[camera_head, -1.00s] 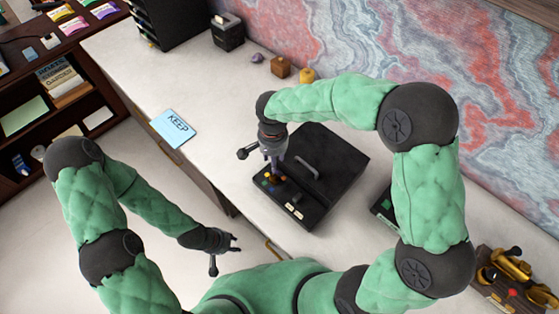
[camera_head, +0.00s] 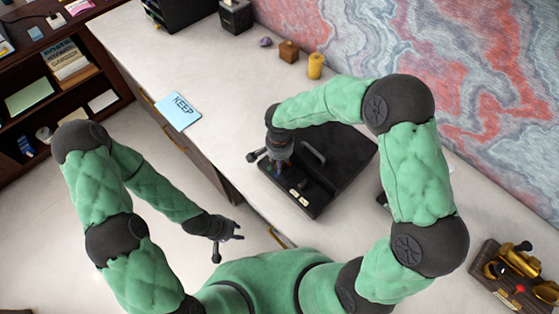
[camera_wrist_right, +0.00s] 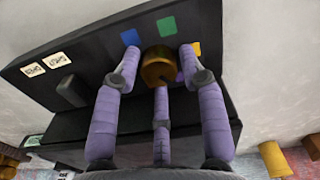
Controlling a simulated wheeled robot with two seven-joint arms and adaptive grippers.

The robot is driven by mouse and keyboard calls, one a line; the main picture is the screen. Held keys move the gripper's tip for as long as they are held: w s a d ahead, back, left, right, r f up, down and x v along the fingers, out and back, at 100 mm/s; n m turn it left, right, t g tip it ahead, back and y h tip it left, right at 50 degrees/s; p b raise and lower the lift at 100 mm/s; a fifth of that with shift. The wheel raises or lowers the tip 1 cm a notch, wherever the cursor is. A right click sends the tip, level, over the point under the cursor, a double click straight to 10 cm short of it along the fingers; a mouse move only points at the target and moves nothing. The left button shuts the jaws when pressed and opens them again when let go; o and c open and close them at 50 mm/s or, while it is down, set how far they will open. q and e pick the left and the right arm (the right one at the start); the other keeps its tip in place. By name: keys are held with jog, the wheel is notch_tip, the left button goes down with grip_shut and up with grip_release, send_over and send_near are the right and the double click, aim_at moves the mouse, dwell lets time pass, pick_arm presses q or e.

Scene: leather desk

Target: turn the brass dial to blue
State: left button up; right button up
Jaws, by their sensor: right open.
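The brass dial (camera_wrist_right: 158,68) is on the black panel of a black box (camera_head: 345,170). In the right wrist view a blue patch (camera_wrist_right: 131,37), a green patch (camera_wrist_right: 167,26) and a yellow patch (camera_wrist_right: 196,48) lie around it. My right gripper (camera_wrist_right: 160,66) is open, with its purple fingers spread around the dial. I cannot tell whether they touch it. In the head view the right gripper (camera_head: 279,165) hides the dial. My left gripper (camera_head: 238,231) is empty and looks open, off the desk's front edge.
The box has a raised handle (camera_head: 314,151) and small white labels (camera_head: 299,197). A blue KEEP note (camera_head: 178,110) lies on the pale desk (camera_head: 215,80). A wooden cube (camera_head: 289,51) and a yellow cylinder (camera_head: 316,66) stand near the wall. A brass instrument (camera_head: 512,262) is at right.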

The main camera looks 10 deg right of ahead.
grip_shut()
jog(key=shift+n, duration=0.3)
